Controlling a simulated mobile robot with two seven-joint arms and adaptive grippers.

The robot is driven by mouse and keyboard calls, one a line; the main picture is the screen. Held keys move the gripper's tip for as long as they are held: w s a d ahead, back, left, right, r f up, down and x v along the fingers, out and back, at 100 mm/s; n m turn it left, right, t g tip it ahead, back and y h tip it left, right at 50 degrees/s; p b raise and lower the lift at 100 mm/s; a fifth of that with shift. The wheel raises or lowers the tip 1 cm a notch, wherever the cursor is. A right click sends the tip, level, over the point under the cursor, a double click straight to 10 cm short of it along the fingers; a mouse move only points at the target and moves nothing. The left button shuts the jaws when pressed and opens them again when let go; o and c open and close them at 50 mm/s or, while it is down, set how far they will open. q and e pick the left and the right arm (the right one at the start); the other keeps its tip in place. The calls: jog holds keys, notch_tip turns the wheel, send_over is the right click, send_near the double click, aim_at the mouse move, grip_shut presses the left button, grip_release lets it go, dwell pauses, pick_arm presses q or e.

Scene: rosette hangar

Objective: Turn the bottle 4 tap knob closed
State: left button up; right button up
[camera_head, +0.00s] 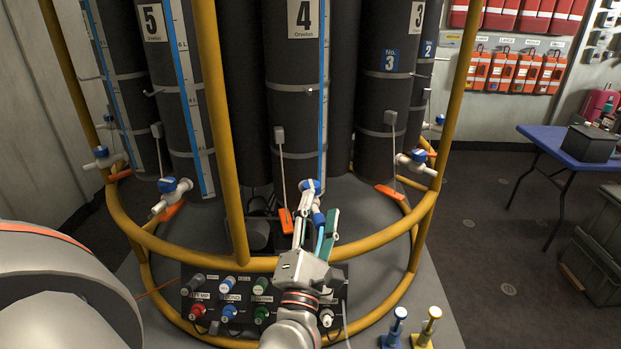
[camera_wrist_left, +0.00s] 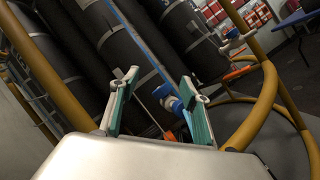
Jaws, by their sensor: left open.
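Bottle 4 (camera_head: 292,90) is a tall dark cylinder with a white number plate, in the middle of the rosette in the head view. Its tap, with a blue and white knob (camera_head: 311,187), sits low at its front. The knob also shows in the left wrist view (camera_wrist_left: 164,91), beyond the fingers and nearer the right one. My left gripper (camera_head: 316,229) is open, with its green-padded fingers pointing at the tap; in the left wrist view (camera_wrist_left: 157,104) nothing is clamped between them. The fingers partly cover the tap's lower part, and I cannot tell whether they touch it. My right gripper is not in view.
A yellow tubular frame (camera_head: 236,190) surrounds the bottles, with a post left of the tap and a rail beneath my arm. Neighbouring taps (camera_head: 171,190) have similar blue knobs. A valve panel (camera_head: 233,300) stands below. A blue table (camera_head: 570,150) is far right; open floor lies between.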

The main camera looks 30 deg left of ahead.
aim_at(311, 184)
pick_arm(q)
jog(key=w+a+n+g, duration=0.1)
jog(key=w+a+n, duration=0.1)
jog(key=n, duration=0.2)
jog(key=w+a+n+g+y+p, duration=0.1)
jog(key=w+a+n+g, duration=0.1)
jog(key=w+n, duration=0.1)
jog(key=w+a+f+n+g+p, duration=0.1)
jog(key=w+a+n+g, duration=0.1)
jog(key=n, duration=0.3)
jog(key=shift+w+a+n+y, duration=0.3)
jog(key=shift+a+y, duration=0.1)
jog(key=shift+a, duration=0.1)
jog(key=shift+w+a, duration=0.35)
jog(key=shift+w, duration=0.2)
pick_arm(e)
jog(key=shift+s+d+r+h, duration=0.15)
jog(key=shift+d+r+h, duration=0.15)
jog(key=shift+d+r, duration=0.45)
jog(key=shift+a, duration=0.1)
pick_arm(q)
jog(key=c, duration=1.2)
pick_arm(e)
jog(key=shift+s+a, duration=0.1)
